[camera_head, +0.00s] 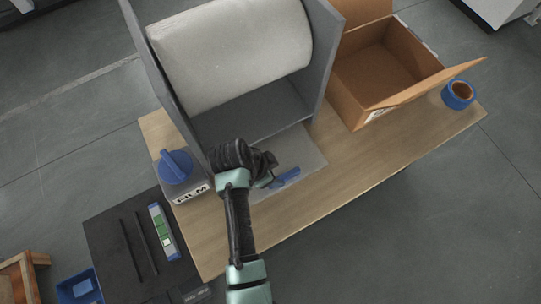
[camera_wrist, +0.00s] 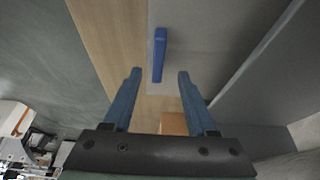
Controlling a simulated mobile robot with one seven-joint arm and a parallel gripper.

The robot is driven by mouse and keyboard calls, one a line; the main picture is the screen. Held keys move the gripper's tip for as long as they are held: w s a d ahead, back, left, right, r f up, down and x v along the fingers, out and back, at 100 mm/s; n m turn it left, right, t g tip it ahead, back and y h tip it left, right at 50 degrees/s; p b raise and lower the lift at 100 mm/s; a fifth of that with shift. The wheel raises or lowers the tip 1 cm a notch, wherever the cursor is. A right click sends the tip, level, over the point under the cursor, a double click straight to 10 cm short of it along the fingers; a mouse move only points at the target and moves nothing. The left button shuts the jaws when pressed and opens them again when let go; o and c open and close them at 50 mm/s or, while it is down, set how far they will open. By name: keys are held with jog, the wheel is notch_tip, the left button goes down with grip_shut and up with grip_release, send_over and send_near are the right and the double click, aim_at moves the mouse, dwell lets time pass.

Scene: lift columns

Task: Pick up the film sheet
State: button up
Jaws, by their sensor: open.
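The film sheet (camera_head: 302,158) is a thin grey sheet lying on the wooden table in front of the roll holder. A blue bar (camera_head: 287,177) lies along its front edge. In the wrist view the sheet (camera_wrist: 195,40) spreads to the right of the blue bar (camera_wrist: 159,55). My gripper (camera_head: 268,181) is over the front part of the sheet, beside the bar, and my arm hides part of the sheet. In the wrist view my gripper (camera_wrist: 159,74) is open and empty, its blue fingers either side of the bar's near end in the picture. Its height above the bar is unclear.
A white roll (camera_head: 232,52) sits in a grey holder (camera_head: 325,50) behind the sheet. A blue-knobbed block marked FILM (camera_head: 190,191) stands left. An open cardboard box (camera_head: 385,70) and blue tape roll (camera_head: 458,95) are at right. The table front right (camera_head: 370,150) is clear.

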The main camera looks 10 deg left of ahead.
aim_at(282, 178)
jog(key=shift+b+x, duration=0.3)
jog(key=shift+x, duration=2.85)
jog(key=shift+s+d, duration=0.1)
jog(key=shift+s, duration=0.05)
grip_shut()
